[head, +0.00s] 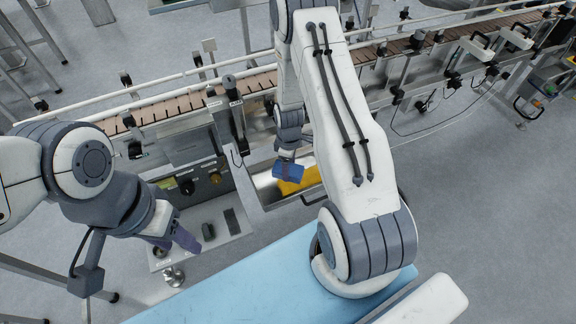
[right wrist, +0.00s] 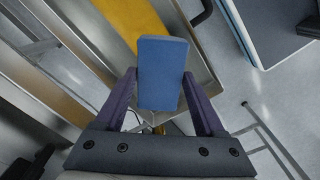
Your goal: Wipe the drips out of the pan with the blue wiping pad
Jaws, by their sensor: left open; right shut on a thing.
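The blue wiping pad (head: 288,172) is held in my right gripper (head: 287,158), over the metal pan (head: 268,189) beside the conveyor. It also shows in the right wrist view (right wrist: 162,75), upright between the two purple fingers. A yellow patch (head: 301,181) lies in the pan, partly hidden behind the pad; it also shows in the right wrist view (right wrist: 133,18). I cannot tell whether the pad touches the pan floor. My left gripper (head: 174,241) is open and empty, above the small metal shelf left of the pan.
A control panel with knobs (head: 200,183) stands left of the pan. Dark items (head: 208,231) lie on the metal shelf (head: 213,242). The conveyor (head: 160,112) runs behind, with posts along its rail. A light blue surface (head: 262,285) fills the front.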

